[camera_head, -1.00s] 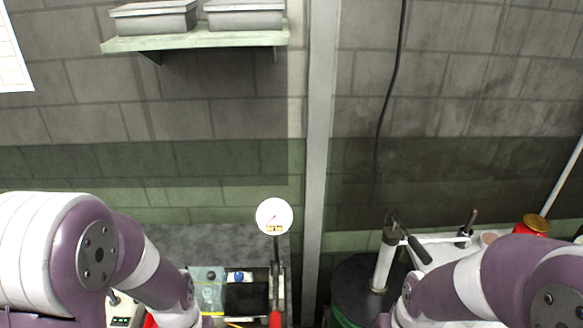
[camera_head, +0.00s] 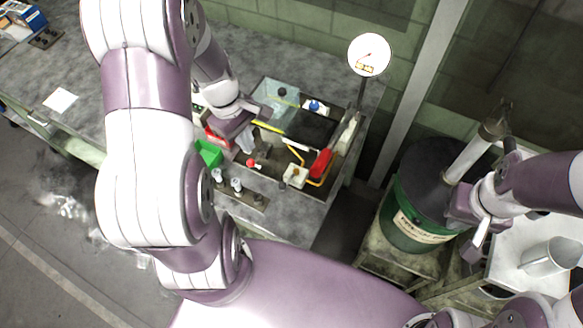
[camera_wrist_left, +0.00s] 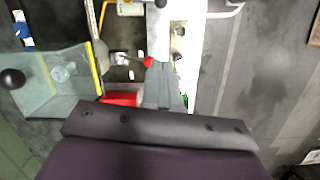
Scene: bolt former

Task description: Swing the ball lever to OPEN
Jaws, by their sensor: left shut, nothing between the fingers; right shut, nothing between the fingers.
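A small red ball (camera_head: 251,163) sits at the front of the machine bed (camera_head: 268,172). It also shows in the left wrist view (camera_wrist_left: 148,62), just past my left fingertips. A black ball (camera_head: 282,91) stands on the clear guard and shows in the left wrist view (camera_wrist_left: 12,78). I cannot tell which ball belongs to the lever, and no OPEN mark is readable. My left gripper (camera_head: 248,145) is shut and empty above the machine, close to the red ball; contact cannot be told. My right gripper (camera_head: 479,244) is shut and empty beside the green drum.
A red-handled part (camera_head: 320,163) and a green bin (camera_head: 209,153) flank the work area. The green drum (camera_head: 410,222) with a pump stands right. The bench at left is mostly clear.

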